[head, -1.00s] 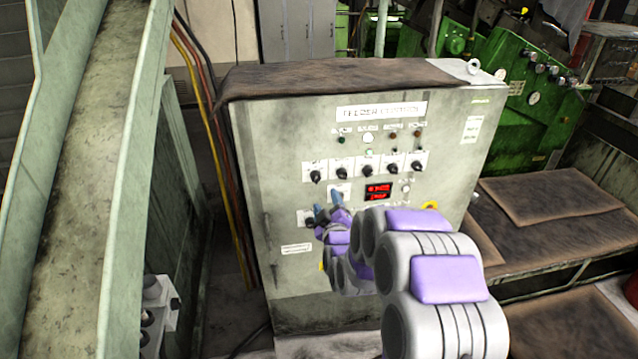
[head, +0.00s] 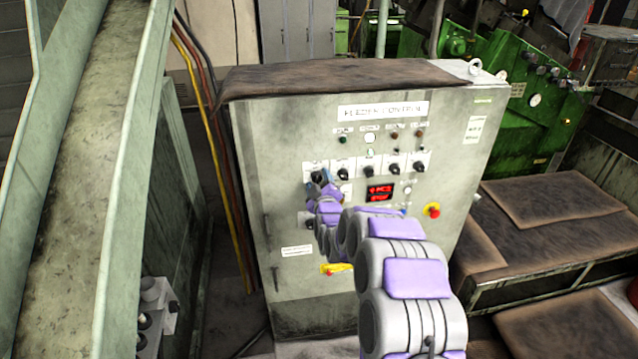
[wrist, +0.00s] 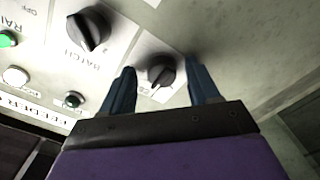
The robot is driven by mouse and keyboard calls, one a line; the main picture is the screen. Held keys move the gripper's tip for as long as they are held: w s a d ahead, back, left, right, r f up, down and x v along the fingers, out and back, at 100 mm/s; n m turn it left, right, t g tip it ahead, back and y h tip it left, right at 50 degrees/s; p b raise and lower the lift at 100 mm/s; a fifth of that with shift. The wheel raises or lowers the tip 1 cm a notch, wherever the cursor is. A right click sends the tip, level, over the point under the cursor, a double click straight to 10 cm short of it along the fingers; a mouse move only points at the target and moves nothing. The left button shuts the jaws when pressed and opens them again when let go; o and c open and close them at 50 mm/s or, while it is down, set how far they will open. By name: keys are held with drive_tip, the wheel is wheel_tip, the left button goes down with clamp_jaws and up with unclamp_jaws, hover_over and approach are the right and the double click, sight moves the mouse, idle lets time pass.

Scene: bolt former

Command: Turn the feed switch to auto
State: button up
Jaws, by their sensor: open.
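The feeder control panel (head: 250,215) faces me, with a row of several black rotary switches. In the wrist view, my gripper (wrist: 160,78) is open, with one blue finger on each side of a black rotary switch (wrist: 161,69). There are gaps between the fingers and the knob. The label of this switch is mostly hidden, so I cannot read its setting. A second switch (wrist: 88,30), labelled BATCH, is just left of the fingers.
Small lamps (head: 394,135) sit above the switches, and a red display (head: 380,192) below them. A red stop button (head: 433,211) is at the lower right. A green sloping chute (head: 85,180) stands left, and brown-topped benches (head: 550,195) right.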

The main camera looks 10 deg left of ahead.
drive_tip(key=shift+a+f, duration=0.1)
drive_tip(key=shift+a, duration=0.55)
drive_tip(key=shift+d, duration=0.6)
drive_tip(key=c, duration=0.5)
drive_tip(key=shift+a, duration=0.2)
drive_tip(key=c, duration=0.5)
drive_tip(key=shift+c, duration=0.2)
drive_tip(key=shift+r, duration=0.2)
drive_tip(key=m, duration=0.4)
drive_tip(key=shift+r+p, duration=0.1)
drive_tip(key=shift+p, duration=0.3)
drive_tip(key=m, duration=0.4)
drive_tip(key=shift+r+m, duration=0.1)
drive_tip(key=shift+m, duration=0.2)
drive_tip(key=shift+w+m, duration=0.1)
drive_tip(key=shift+m, duration=0.2)
